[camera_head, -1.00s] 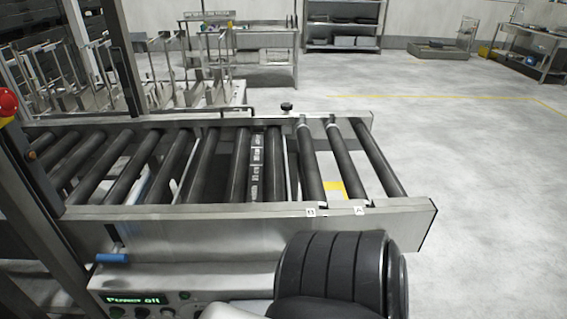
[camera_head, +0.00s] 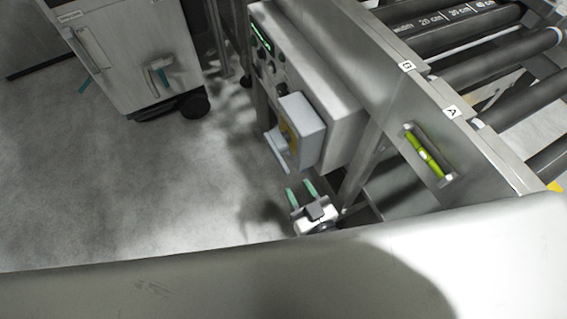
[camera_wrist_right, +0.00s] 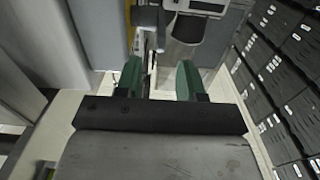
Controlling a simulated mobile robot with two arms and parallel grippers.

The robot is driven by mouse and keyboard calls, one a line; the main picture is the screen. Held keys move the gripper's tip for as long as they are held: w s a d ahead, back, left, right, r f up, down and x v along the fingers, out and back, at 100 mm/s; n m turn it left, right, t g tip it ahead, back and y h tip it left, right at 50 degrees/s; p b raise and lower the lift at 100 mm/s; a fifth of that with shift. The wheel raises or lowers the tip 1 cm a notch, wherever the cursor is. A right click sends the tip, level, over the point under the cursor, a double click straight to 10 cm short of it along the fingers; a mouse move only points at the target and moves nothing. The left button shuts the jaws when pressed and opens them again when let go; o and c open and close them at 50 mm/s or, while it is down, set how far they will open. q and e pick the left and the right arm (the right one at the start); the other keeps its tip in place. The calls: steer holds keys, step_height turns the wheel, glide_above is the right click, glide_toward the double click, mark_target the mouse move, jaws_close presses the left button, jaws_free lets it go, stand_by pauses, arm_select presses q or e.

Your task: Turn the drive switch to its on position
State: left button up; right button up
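The control panel (camera_head: 300,65) is on the side of the roller conveyor in the head view, seen at a steep angle. It carries a green display (camera_head: 259,32) and several small dark knobs (camera_head: 267,60). I cannot tell which knob is the drive switch. My right gripper (camera_head: 301,191) is below the panel and apart from it, with its green fingers spread and nothing between them. The wrist view also shows this gripper (camera_wrist_right: 158,80) open, with grey parts beyond the fingers. My left gripper is not recognisable in view.
A pale grey box (camera_head: 302,125) with a yellow mark sticks out from the panel, between the knobs and my right gripper. A green level (camera_head: 428,152) is on the conveyor side. A wheeled grey cabinet (camera_head: 130,50) stands upper left. The floor (camera_head: 130,190) between is clear.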

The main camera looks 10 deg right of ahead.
mark_target(282, 164)
steer(key=x, duration=0.9)
steer(key=shift+f, duration=0.1)
steer(key=shift+s, duration=0.1)
jaws_close()
